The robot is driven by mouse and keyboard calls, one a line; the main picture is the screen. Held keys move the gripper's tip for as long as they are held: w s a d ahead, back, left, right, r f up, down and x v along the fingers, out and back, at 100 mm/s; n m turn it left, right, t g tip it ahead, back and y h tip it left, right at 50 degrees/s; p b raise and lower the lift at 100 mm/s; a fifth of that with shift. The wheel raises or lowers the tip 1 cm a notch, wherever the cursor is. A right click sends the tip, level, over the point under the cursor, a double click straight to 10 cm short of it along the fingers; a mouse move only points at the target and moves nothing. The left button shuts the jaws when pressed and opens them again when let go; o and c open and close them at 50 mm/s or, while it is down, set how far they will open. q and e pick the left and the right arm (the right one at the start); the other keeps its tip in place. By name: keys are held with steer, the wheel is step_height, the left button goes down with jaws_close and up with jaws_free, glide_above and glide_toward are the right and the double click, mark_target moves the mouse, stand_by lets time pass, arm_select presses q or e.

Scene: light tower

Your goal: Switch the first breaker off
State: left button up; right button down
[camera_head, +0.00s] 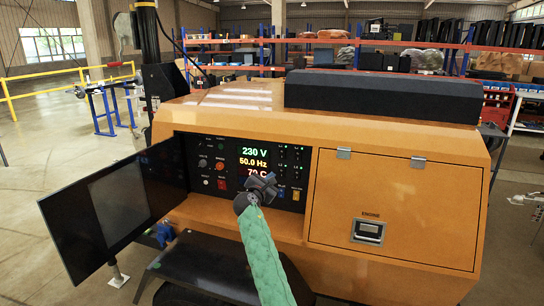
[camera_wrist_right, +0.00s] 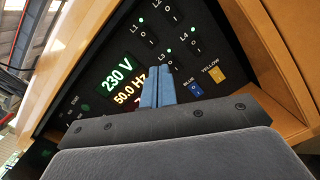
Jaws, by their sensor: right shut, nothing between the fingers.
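The dark control panel (camera_head: 231,165) sits in an orange cabinet behind an open black door. It carries several small breaker switches in pairs. In the right wrist view, the L1 breaker (camera_wrist_right: 149,38) is at the top, with L2, L3 (camera_wrist_right: 177,62) and L4 (camera_wrist_right: 194,43) near it. The switch positions are too small to tell. My right gripper (camera_head: 264,182) is in front of the lower panel, below the breakers. Its blue-grey fingers (camera_wrist_right: 158,75) are shut and empty, pointing toward the panel near L3; contact cannot be told. My left gripper is not in view.
The open panel door (camera_head: 103,210) stands out at the left. A closed orange engine door (camera_head: 390,205) is at the right. A lit display (camera_head: 254,158) and a blue switch (camera_wrist_right: 195,88) and yellow switch (camera_wrist_right: 215,76) lie near the gripper. Shelves stand far behind.

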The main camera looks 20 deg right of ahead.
mark_target(281, 151)
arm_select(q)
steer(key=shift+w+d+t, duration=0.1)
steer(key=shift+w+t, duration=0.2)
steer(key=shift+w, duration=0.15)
arm_select(e)
steer(key=shift+w+a+r+n+t+y, duration=0.1)
steer(key=shift+a+r+n+t, duration=0.15)
steer(key=shift+n, duration=0.9)
steer(key=shift+w+a+r+n+t+y, duration=0.15)
steer(key=shift+r+n+t, duration=0.2)
steer(key=shift+n, duration=0.75)
steer(key=shift+w+a+r+n+t+y, duration=0.1)
steer(key=shift+a+r+n+t, duration=0.15)
steer(key=shift+n, duration=0.9)
steer(key=shift+s, duration=0.1)
steer(key=shift+d, duration=0.1)
